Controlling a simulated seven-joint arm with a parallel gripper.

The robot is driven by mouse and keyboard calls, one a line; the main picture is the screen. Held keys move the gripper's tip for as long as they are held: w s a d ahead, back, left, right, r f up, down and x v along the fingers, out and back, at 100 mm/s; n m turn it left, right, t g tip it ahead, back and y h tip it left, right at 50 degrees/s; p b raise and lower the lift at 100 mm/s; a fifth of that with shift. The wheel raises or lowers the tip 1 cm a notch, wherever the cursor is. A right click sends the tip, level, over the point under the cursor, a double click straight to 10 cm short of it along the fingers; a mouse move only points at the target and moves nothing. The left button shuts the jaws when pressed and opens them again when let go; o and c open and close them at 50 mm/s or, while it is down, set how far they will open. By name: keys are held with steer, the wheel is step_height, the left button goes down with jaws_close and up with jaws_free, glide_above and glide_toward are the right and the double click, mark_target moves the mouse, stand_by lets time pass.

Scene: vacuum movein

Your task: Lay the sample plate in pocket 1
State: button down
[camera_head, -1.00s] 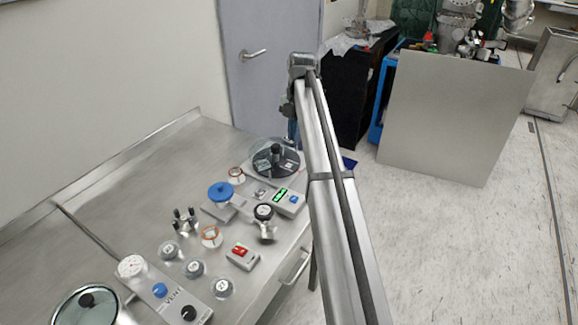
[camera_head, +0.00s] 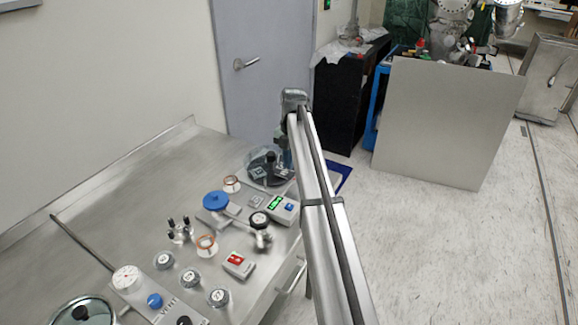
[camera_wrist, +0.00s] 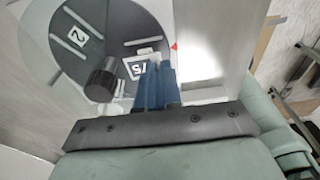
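My gripper (camera_wrist: 158,72) points down over a dark round disc (camera_wrist: 105,25), its two blue fingers close together. A small pale plate with a black-framed label (camera_wrist: 137,67), which looks like the sample plate, is at the fingertips, partly hidden by them. The fingers look shut on it; whether it touches the disc is unclear. The disc's pocket marked 2 (camera_wrist: 83,40), between two pale rails, looks empty. Pocket 1's own mark is not readable. In the head view the disc (camera_head: 262,172) sits at the bench's far right end, and my gripper (camera_head: 283,155) is beside it, partly hidden by my arm.
A black knob (camera_wrist: 101,80) stands up from the disc, left of my fingers. Clear walls (camera_head: 250,158) surround the disc. A green-display box (camera_head: 283,208), a blue-capped part (camera_head: 216,201) and a red-switch box (camera_head: 238,264) stand nearer. The bench's left side is mostly clear.

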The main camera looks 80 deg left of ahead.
steer(key=shift+f, duration=1.1)
steer(key=shift+f, duration=0.15)
steer(key=c, duration=1.3)
jaws_free()
steer(key=r, duration=0.8)
steer(key=w+a+r, duration=0.1)
steer(key=r, duration=0.3)
steer(key=shift+r, duration=0.15)
